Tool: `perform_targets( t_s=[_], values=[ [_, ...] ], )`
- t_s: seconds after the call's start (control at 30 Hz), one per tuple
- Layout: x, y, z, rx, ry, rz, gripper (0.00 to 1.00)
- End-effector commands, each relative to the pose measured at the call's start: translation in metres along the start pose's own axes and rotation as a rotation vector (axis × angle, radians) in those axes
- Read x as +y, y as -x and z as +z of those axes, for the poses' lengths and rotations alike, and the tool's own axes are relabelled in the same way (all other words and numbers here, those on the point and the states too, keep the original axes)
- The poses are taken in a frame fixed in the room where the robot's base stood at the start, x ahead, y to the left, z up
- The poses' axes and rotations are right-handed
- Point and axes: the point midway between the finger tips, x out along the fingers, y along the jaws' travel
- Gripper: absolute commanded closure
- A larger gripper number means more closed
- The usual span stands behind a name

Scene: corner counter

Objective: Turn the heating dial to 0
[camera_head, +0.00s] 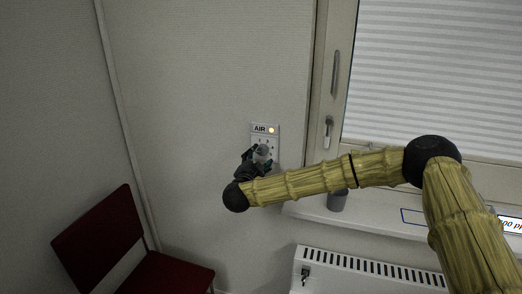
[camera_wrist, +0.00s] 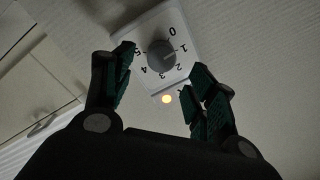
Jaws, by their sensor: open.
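A white wall panel (camera_head: 266,129) marked AIR, with a lit orange lamp, carries a round grey dial (camera_head: 262,151). In the wrist view the dial (camera_wrist: 161,53) is ringed by numbers, with 0 at the upper right, 1 to the right and 5 to the left. A faint mark on the knob seems to face the 1, but I cannot be sure. My gripper (camera_wrist: 163,62) is open, its dark green fingers on either side of the dial. Contact cannot be made out. In the head view my gripper (camera_head: 255,160) is at the panel, partly covering its lower part.
A white radiator (camera_head: 370,272) with a small dark valve or knob (camera_head: 305,272) at its left end is under the windowsill. A grey cup (camera_head: 337,201) stands on the sill. A dark red chair (camera_head: 100,235) is at lower left. The wall left of the panel is clear.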

Motion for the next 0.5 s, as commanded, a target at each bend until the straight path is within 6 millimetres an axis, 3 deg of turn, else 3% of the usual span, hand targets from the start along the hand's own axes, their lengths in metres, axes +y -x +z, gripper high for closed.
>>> perform_targets(
  t_s=[0.2, 0.5],
  values=[
    [-0.001, -0.03, -0.002, 0.0, 0.0, 0.001, 0.43],
    [0.0, -0.045, 0.0, -0.001, 0.0, 0.001, 0.43]
  ],
)
